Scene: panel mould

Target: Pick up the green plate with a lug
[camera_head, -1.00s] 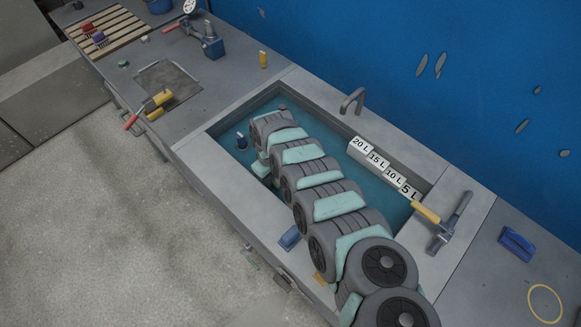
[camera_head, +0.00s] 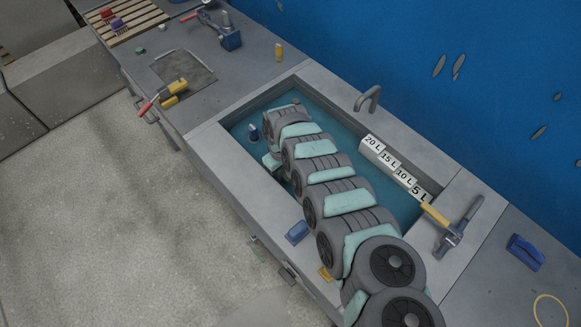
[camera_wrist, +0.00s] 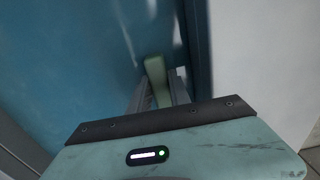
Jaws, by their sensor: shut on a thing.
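In the wrist view, my gripper (camera_wrist: 160,88) is shut on a narrow pale green piece, the green plate (camera_wrist: 155,70), seen nearly edge-on between the dark fingers. Its lug cannot be made out. The plate stands out past the fingertips against blue-teal water or basin surface, close to a wall on the right. In the head view, my arm reaches down into the sunken basin (camera_head: 214,124). My gripper (camera_head: 272,162) is low at the basin's near side, mostly hidden by my arm, and the plate cannot be seen there.
A small blue object (camera_head: 253,132) stands in the basin left of my arm. A stepped litre gauge (camera_head: 393,166) and a tap (camera_head: 368,98) are at the far side. A blue block (camera_head: 297,232) lies on the near rim. A yellow-handled tool (camera_head: 450,225) lies right.

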